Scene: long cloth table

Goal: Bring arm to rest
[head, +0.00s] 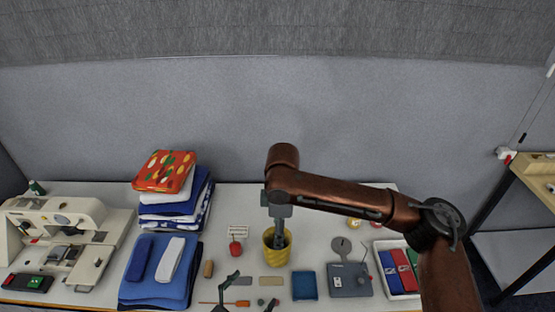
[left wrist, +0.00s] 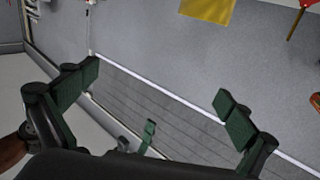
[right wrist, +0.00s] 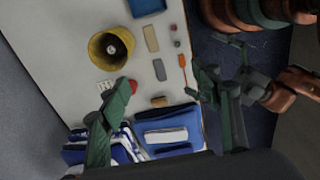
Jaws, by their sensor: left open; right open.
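My left gripper (head: 253,290) shows at the bottom middle of the head view, its green fingers spread over the table's front. In the left wrist view, the left gripper (left wrist: 158,82) is open and empty, with wall and floor beyond it. My copper right arm (head: 345,195) reaches in from the right, bends, and ends in a grey part above the yellow pot (head: 268,257). In the right wrist view, the right gripper (right wrist: 163,80) is open with nothing between its fingers; the table lies beyond. I cannot make out its fingers in the head view.
On the white table (head: 330,225) are a sewing machine (head: 65,235), stacked folded cloths (head: 170,195), blue cloths (head: 145,290), a red object (head: 236,247), a blue square (head: 305,286), a grey device (head: 348,280) and a tray (head: 382,247). A wooden stand (head: 533,170) is far right.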

